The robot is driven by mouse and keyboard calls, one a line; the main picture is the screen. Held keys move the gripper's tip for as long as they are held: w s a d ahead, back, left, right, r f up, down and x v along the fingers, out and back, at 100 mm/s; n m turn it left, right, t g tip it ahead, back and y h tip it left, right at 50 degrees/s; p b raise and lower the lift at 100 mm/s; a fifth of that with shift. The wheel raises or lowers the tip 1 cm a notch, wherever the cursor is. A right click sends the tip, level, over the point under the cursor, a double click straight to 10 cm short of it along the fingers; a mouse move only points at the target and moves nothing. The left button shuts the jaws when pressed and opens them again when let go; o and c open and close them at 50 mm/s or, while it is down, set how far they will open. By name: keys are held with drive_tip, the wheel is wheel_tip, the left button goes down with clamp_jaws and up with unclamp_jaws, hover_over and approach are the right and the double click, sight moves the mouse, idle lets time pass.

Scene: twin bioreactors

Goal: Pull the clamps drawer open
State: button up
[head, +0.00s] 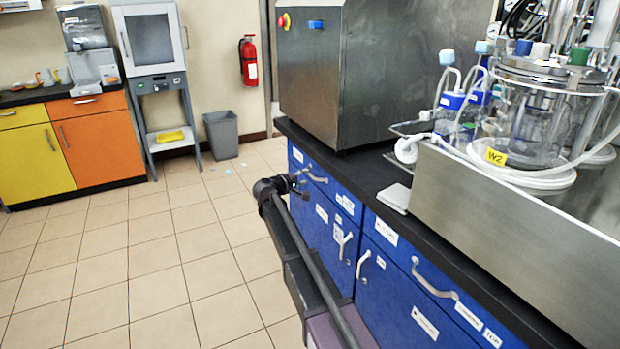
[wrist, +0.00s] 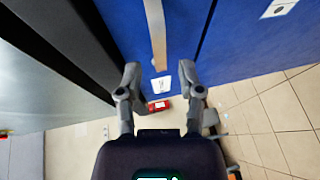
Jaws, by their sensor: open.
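The blue drawers (head: 330,189) sit under the black countertop in the head view, with pale arched handles and white labels too small to read, so I cannot tell which is marked clamps. My gripper (head: 300,184) is at the upper left drawer, close to its handle (head: 317,178). In the wrist view, my gripper (wrist: 161,76) is open, its fingers spread apart in front of the blue drawer front (wrist: 125,22). A pale handle (wrist: 157,35) runs down between the line of the two fingers, its lower end near the fingertips. I cannot tell whether they touch it. The drawer looks closed.
The black countertop (head: 372,190) bears a large steel cabinet (head: 310,80) and a steel tray (head: 500,220) with glass vessels. Its edge runs close to my gripper. More handles (head: 434,280) stick out to the right. The tiled floor (head: 150,260) at left is mostly clear.

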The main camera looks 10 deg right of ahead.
sight(310, 174)
drive_tip(key=shift+b+x, duration=0.3)
drive_tip(key=shift+x, duration=1.7)
drive_tip(key=c, duration=0.7)
clamp_jaws()
drive_tip(key=shift+a, duration=0.15)
